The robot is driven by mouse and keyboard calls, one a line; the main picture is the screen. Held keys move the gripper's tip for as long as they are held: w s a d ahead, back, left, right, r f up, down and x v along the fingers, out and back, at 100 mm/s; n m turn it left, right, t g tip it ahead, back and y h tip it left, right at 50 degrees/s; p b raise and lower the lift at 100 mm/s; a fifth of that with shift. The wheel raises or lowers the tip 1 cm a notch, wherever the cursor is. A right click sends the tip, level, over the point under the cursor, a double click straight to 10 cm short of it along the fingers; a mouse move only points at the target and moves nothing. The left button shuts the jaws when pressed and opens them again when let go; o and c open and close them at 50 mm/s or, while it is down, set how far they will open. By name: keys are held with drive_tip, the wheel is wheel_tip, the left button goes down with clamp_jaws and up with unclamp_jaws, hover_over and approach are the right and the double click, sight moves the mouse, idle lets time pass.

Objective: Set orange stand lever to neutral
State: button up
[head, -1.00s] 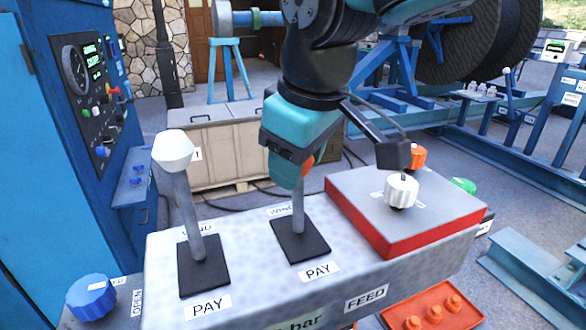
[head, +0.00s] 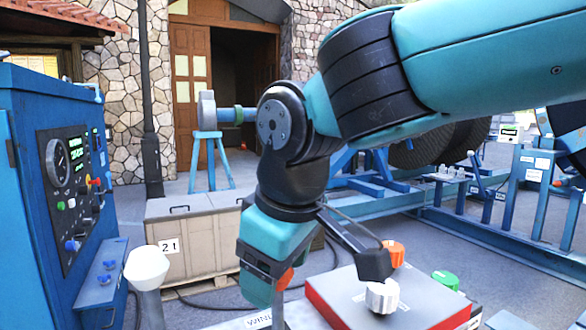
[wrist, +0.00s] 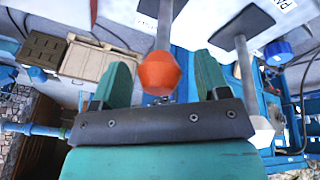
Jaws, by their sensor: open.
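The orange stand lever's knob (wrist: 158,75) shows in the wrist view between the two green fingers of my gripper (wrist: 160,82), with a gap visible on each side. Its grey shaft (wrist: 164,28) runs from the knob to a dark base plate at the top edge. In the head view the orange knob (head: 285,279) peeks out beside my gripper (head: 268,290), which hides most of it. The lever's base is below the frame there, so its tilt is hard to judge. My gripper is open and grips nothing.
A second lever with a white knob (head: 147,267) stands to the left; its shaft (wrist: 246,68) shows in the wrist view. To the right, a red-sided box (head: 345,300) carries a white knob (head: 382,297) and an orange knob (head: 394,253). A blue control cabinet (head: 30,170) stands at far left.

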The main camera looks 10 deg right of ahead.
drive_tip(key=p+v, duration=0.3)
drive_tip(key=v, duration=1.4)
drive_tip(key=shift+w+f, duration=0.1)
drive_tip(key=d+f+g+b, duration=0.1)
drive_tip(key=d+f+b, duration=0.3)
drive_tip(key=f, duration=0.7)
drive_tip(key=s+d+f+m+g+y, duration=0.1)
drive_tip(key=s+d+f, duration=0.1)
drive_tip(key=s+f, duration=0.2)
drive_tip(key=s+d+f+m+g+y, duration=0.1)
drive_tip(key=s+f, duration=0.3)
drive_tip(key=f, duration=0.7)
drive_tip(key=shift+d+m+y+b, duration=0.3)
drive_tip(key=shift+d+m+y, duration=0.1)
drive_tip(key=shift+d+m, duration=0.3)
